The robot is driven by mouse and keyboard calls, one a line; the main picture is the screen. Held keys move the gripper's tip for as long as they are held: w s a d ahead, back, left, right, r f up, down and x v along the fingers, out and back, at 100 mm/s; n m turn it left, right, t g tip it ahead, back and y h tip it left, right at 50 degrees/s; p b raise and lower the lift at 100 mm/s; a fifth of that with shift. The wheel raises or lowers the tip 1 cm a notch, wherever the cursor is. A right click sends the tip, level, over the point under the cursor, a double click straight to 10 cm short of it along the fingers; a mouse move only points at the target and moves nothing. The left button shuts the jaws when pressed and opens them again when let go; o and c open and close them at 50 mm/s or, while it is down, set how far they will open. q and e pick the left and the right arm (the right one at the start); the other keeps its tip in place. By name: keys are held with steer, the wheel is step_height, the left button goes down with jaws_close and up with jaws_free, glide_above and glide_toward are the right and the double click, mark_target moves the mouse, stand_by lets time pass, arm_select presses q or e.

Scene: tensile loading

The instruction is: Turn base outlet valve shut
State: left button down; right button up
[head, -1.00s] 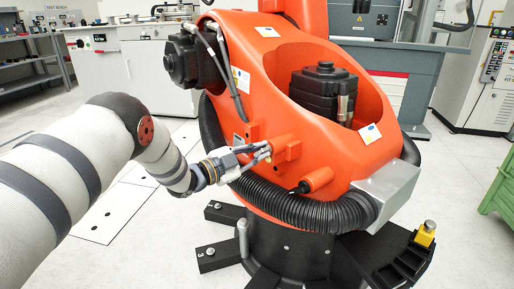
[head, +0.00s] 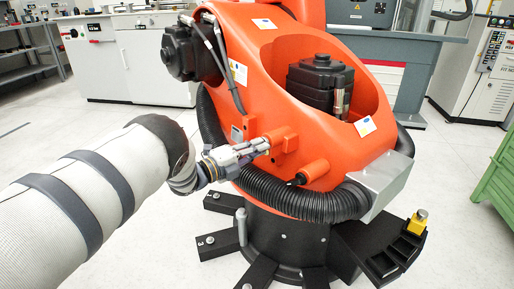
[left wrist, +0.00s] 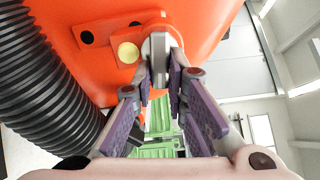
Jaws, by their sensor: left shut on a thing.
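The large orange robot base (head: 330,162) stands mid-picture in the head view. An orange boss (head: 284,137) sticks out of its left front side. My left gripper (head: 264,145) reaches this boss from the left. In the left wrist view the left gripper (left wrist: 160,80) has its two fingers on either side of a narrow grey piece, which looks like the valve handle (left wrist: 156,45), in front of the orange housing. The gripper is shut on it. The fingers partly hide the handle, and I cannot tell its exact angle. My right gripper is not in view.
A thick black corrugated hose (head: 290,200) curves around the base just below the gripper; it is also close at the left of the wrist view (left wrist: 45,75). Black feet (head: 218,244) spread over the open floor.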

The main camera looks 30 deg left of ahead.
arm_select(q)
steer(key=shift+a+f+m, duration=0.15)
steer(key=shift+f+m, duration=0.05)
steer(key=shift+m, duration=1.4)
steer(key=c, duration=1.6)
jaws_free()
steer(key=v, duration=1.2)
